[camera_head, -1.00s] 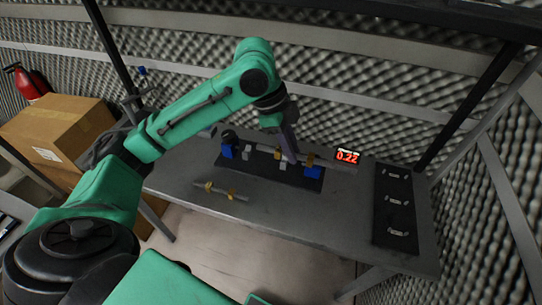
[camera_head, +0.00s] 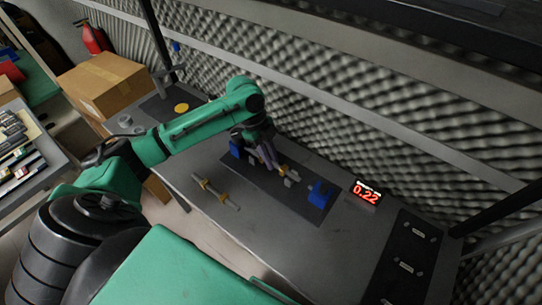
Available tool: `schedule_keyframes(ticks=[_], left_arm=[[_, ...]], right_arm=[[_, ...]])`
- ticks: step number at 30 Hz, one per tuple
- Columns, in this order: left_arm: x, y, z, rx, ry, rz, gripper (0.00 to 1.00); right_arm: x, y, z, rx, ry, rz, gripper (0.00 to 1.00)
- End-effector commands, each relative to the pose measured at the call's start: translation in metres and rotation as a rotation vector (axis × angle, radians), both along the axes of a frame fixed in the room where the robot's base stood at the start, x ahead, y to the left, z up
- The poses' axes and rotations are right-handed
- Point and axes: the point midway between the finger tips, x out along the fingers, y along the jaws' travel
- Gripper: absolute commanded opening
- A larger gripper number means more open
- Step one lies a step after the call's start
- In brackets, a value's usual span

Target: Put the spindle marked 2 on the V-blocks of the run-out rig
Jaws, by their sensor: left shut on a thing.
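My left gripper (camera_head: 268,160) is over the run-out rig, shut on a grey spindle (camera_head: 290,174) with brass-coloured collars. The spindle lies along the rig, low between its blue end blocks. I cannot tell whether it rests in the V-blocks, as the gripper and arm cover part of it. The rig's dark base plate (camera_head: 318,213) carries a blue block (camera_head: 321,194) at the right and another (camera_head: 236,149) at the left. A second spindle (camera_head: 216,194) with brass-coloured collars lies on the table in front of the rig. No number is readable on either spindle. My right gripper is out of view.
A red display (camera_head: 366,194) reading 0.22 stands right of the rig. A dark board (camera_head: 398,243) with several pale-marked places lies at the table's right end. A cardboard box (camera_head: 105,84) is at the left. Foam walls (camera_head: 380,130) close off the back. The table front is mostly clear.

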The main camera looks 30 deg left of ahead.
Motion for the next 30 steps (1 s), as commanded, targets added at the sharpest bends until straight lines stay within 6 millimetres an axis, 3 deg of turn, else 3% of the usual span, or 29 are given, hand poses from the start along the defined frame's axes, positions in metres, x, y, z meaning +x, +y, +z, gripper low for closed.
schedule_keyframes(ticks=[3, 8, 9, 11, 23, 30], left_arm=[[0.001, 0.000, -0.001, 0.001, -0.005, 0.000, 0.00], [0.001, 0.000, -0.003, 0.001, -0.003, 0.000, 0.00], [0.001, 0.000, -0.004, 0.002, -0.002, 0.000, 0.27], [0.001, 0.000, -0.003, 0.002, -0.002, 0.000, 0.49], [0.002, 0.003, 0.004, 0.000, -0.005, 0.002, 0.49], [0.005, 0.025, 0.058, 0.002, -0.010, 0.001, 0.49]], right_arm=[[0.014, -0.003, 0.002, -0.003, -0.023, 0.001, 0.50], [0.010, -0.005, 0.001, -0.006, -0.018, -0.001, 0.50], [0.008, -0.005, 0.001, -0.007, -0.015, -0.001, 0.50], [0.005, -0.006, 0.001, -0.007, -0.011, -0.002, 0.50], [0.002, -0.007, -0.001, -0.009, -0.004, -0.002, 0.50], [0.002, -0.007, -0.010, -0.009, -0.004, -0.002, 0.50]])
